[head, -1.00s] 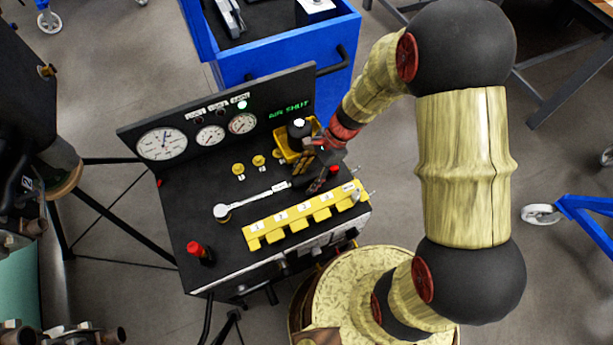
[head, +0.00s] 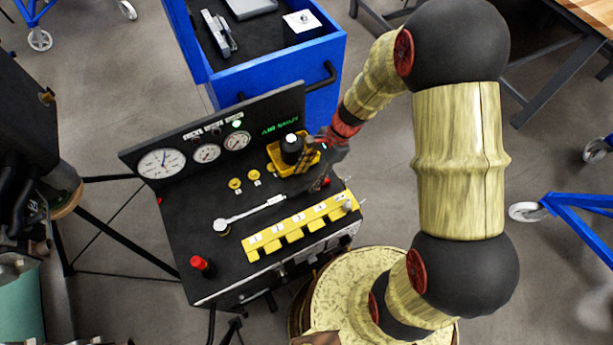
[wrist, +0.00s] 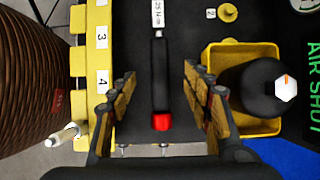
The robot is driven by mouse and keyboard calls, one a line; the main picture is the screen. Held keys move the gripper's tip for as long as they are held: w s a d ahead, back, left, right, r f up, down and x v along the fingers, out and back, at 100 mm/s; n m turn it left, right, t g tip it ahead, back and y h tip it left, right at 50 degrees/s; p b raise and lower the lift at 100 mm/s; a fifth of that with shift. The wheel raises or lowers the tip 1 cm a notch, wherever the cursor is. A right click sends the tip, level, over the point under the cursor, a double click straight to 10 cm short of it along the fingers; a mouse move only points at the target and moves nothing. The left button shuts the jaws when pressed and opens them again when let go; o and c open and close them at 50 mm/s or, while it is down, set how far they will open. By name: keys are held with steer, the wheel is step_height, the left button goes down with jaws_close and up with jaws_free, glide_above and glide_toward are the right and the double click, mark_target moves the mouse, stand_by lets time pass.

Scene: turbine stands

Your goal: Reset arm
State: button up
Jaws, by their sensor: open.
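My gripper (head: 322,172) is over the right part of the black bench panel (head: 185,235). In the wrist view my gripper (wrist: 158,80) is open, its two jointed fingers apart, with nothing between them in their grasp. A torque wrench (head: 250,210) lies on the panel, its head to the left. In the wrist view the wrench's black handle (wrist: 160,75) with a red end lies below and between the fingers. I cannot tell the exact height gap. My gripper partly hides the handle's right end in the head view.
A yellow bin (wrist: 240,125) holding a black bottle (wrist: 270,88) stands beside the right finger. A yellow numbered rack (head: 300,230) lies along the panel's front. Gauges (head: 205,153) stand behind, a red button (head: 200,263) at front left, a blue cart (head: 270,60) beyond.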

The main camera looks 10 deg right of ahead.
stand_by(0.6)
steer(key=shift+n, duration=0.3)
steer(key=s+n, duration=0.1)
steer(key=s, duration=0.1)
steer(key=s+d+n+g, duration=0.1)
steer(key=n, duration=0.1)
steer(key=shift+s+h, duration=0.3)
steer(key=shift+s, duration=0.05)
steer(key=s+d+r+n+t+h, duration=0.1)
steer(key=s+d+r+n+t, duration=0.1)
steer(key=r, duration=0.8)
steer(key=s+d+r+n+t+h, duration=0.2)
steer(key=s+d+r+n+t, duration=0.1)
steer(key=r, duration=0.8)
steer(key=s+d+r+n+t+h, duration=0.1)
steer(key=s+d+r+n+t, duration=0.2)
steer(key=r+n, duration=0.3)
step_height(320, 180, up, 5)
steer(key=shift+s+f+h+b, duration=0.15)
steer(key=shift+s+h+b, duration=0.25)
steer(key=shift+s, duration=0.4)
